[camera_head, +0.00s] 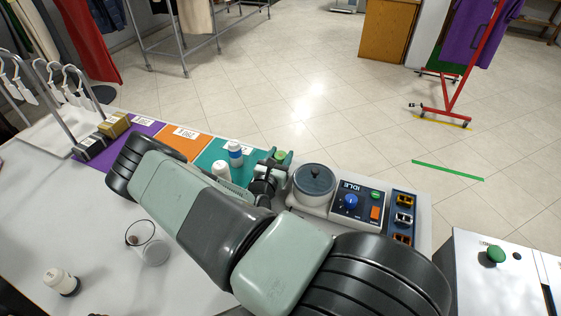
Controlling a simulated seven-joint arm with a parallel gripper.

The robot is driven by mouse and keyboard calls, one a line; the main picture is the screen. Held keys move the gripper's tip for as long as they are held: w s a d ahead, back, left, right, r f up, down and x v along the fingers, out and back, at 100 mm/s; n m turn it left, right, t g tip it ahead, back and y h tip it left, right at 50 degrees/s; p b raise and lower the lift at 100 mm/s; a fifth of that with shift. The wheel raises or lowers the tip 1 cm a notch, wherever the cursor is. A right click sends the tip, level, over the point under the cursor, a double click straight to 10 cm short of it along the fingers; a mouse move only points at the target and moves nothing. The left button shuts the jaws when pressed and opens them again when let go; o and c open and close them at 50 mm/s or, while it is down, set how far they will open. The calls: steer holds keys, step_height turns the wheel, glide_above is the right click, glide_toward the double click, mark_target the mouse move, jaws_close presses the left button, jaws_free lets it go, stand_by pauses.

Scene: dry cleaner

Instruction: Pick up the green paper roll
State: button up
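My arm reaches across the counter from the lower right. My gripper (268,178) is small and dark in this view, at the back edge of the counter beside the teal mat (211,157). A small green object (281,156) shows right at the gripper's far side. It may be the green paper roll, but it is partly hidden by the gripper. I cannot tell whether the fingers touch it, or whether they are open or shut.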

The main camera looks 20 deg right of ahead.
steer(key=shift+c, duration=1.3)
steer(key=shift+r, duration=0.1)
